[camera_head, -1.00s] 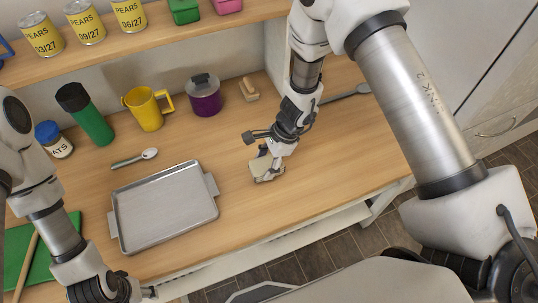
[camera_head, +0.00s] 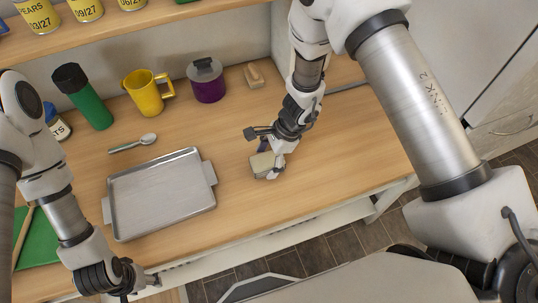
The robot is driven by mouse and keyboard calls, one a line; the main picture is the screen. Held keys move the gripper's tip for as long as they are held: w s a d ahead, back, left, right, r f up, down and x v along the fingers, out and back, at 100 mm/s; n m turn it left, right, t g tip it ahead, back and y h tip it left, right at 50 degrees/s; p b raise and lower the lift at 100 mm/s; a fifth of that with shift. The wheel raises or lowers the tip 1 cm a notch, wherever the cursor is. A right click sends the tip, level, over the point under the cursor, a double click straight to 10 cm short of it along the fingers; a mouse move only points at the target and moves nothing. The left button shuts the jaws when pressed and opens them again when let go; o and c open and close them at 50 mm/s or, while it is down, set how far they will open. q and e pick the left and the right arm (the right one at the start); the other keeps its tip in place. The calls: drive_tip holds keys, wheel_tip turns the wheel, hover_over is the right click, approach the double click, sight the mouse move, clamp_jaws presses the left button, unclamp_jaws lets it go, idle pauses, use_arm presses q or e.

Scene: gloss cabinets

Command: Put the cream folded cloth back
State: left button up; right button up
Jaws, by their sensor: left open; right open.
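The cream folded cloth (camera_head: 261,164) is a small pale bundle on the wooden counter, right of the metal tray. My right gripper (camera_head: 271,158) is open and right at the cloth, with its fingers at the cloth's far and right sides. The fingers partly cover the cloth, and I cannot tell whether they touch it. My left gripper (camera_head: 148,284) is open and empty at the counter's front edge, below the tray, far from the cloth.
The metal tray (camera_head: 160,196) lies mid-counter with a spoon (camera_head: 132,144) behind it. A green bottle (camera_head: 83,97), yellow mug (camera_head: 146,92), purple jar (camera_head: 207,80) and wooden block (camera_head: 254,76) stand along the back. A green board (camera_head: 38,243) lies left. The counter right of the cloth is clear.

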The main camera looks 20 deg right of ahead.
drive_tip(key=shift+r, duration=0.45)
drive_tip(key=v, duration=1.1)
drive_tip(key=shift+d+r+p, duration=0.2)
drive_tip(key=shift+d+p, duration=0.1)
drive_tip(key=shift+p, duration=0.15)
